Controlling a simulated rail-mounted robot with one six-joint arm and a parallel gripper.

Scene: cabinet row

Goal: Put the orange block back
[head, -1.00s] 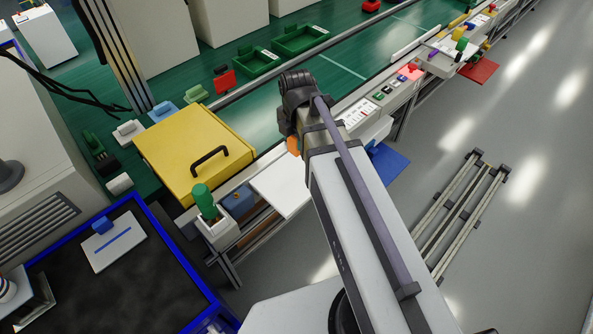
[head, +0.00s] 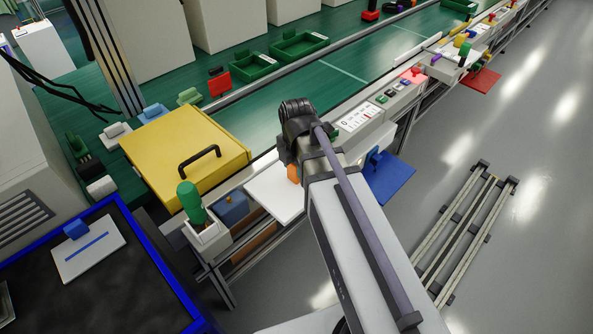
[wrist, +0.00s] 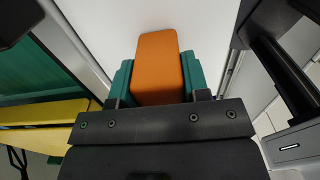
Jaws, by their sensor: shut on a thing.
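The orange block (wrist: 158,65) is between the two green-tipped fingers of my gripper (wrist: 158,82) in the wrist view. The fingers are closed on its sides. A plain white surface fills the view behind it. In the head view, a small part of the orange block (head: 293,173) shows beside my arm, near the right edge of a white panel (head: 270,197). My arm hides most of the gripper there. I cannot tell whether the block touches the panel.
Left of the white panel are an open compartment with a blue block (head: 232,208) and a green-topped item (head: 191,202). A yellow box with a black handle (head: 170,165) stands behind. A blue panel (head: 395,182) juts out at right.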

